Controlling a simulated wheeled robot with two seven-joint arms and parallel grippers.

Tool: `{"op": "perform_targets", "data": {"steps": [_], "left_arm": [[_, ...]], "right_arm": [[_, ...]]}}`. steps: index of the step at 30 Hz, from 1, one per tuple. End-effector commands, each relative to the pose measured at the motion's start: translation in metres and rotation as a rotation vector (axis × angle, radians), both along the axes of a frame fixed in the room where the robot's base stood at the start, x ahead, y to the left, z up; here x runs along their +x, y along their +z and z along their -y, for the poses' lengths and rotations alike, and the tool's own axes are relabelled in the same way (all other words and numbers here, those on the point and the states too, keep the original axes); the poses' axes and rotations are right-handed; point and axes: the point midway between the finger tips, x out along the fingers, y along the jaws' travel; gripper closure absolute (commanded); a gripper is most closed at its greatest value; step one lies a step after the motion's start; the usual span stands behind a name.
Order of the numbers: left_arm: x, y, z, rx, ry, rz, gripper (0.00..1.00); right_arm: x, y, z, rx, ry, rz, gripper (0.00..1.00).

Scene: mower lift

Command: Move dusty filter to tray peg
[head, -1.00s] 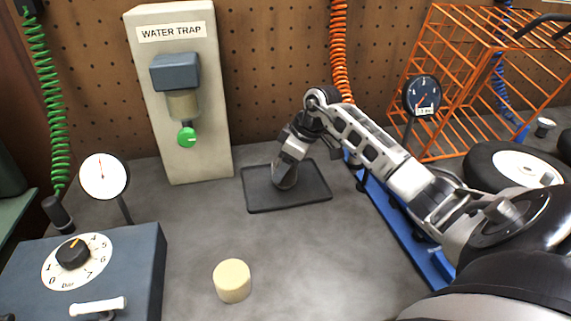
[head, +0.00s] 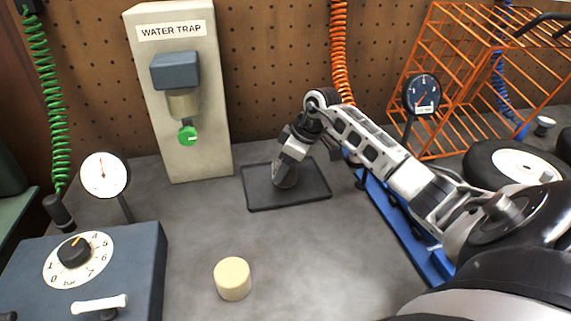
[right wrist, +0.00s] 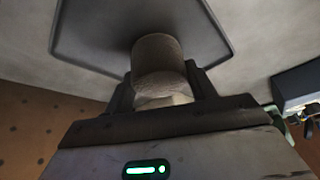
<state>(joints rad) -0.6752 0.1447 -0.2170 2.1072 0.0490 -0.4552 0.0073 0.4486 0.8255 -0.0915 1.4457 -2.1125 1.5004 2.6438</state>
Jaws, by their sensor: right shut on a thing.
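The dusty filter (right wrist: 158,62), a grey-brown cylinder, is between the fingers of my right gripper (right wrist: 162,88) in the right wrist view. The gripper is shut on it. The black tray (head: 310,192) lies on the bench below the water trap in the head view, and its dark floor and rim (right wrist: 222,45) fill the top of the right wrist view. In the head view my right gripper (head: 284,178) points down over the tray's left half. The peg is hidden, and I cannot tell whether the filter touches the tray. My left gripper is out of view.
A cream cylinder (head: 232,279) stands on the open bench in front. The water trap post (head: 205,130) is left of the tray. A blue rail (head: 397,218) and a dark gauge (head: 422,95) stand right. A regulator box (head: 135,275) is at left.

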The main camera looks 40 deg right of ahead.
Motion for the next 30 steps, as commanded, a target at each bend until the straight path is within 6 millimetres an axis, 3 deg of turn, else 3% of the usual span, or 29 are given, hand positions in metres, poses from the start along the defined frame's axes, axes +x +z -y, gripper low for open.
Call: {"op": "perform_targets", "data": {"steps": [5, 6, 7, 20, 30], "left_arm": [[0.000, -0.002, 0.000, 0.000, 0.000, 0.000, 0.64], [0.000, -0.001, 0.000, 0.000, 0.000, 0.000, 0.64], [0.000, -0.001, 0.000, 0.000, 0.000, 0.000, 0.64], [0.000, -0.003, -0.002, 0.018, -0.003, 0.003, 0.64], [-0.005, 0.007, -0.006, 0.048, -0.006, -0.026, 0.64]], "right_arm": [[0.000, -0.004, 0.000, 0.001, 0.000, 0.000, 0.66], [0.000, -0.004, 0.000, 0.001, 0.000, 0.000, 0.39], [0.000, -0.004, 0.000, 0.001, 0.000, 0.000, 0.35], [0.000, -0.004, 0.000, 0.000, 0.000, -0.001, 0.35], [-0.011, 0.026, 0.006, -0.001, 0.000, -0.002, 0.35]]}}
